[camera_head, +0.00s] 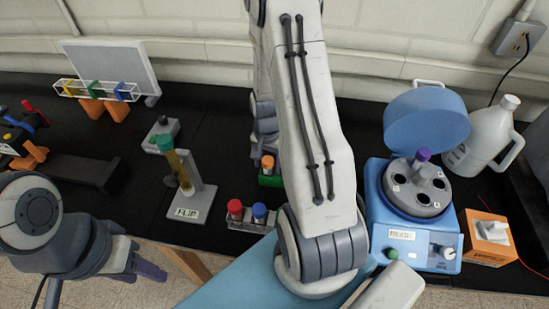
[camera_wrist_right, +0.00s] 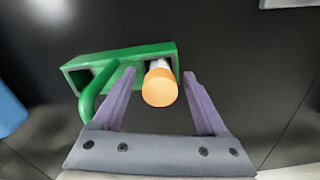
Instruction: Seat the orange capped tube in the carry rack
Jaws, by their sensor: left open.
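The orange capped tube (camera_wrist_right: 160,85) stands at the right end of the green carry rack (camera_wrist_right: 125,56), its white body reaching down into the rack's opening. How deep it sits cannot be told. My right gripper (camera_wrist_right: 160,80) has its purple fingers on either side of the cap, with a gap at each side, so it is open. In the head view the orange cap (camera_head: 268,162) shows above the green rack (camera_head: 271,181), partly hidden by my right arm, which also hides the right gripper. My left gripper (camera_head: 146,270) is open and empty at the lower left, away from the rack.
A rack with red and blue caps (camera_head: 247,217) stands in front of the green rack. A FLIP stand (camera_head: 196,203) with a green-capped tube is left. A blue centrifuge (camera_head: 405,238) with its lid up, an orange box (camera_head: 487,240) and a white jug (camera_head: 484,140) are right.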

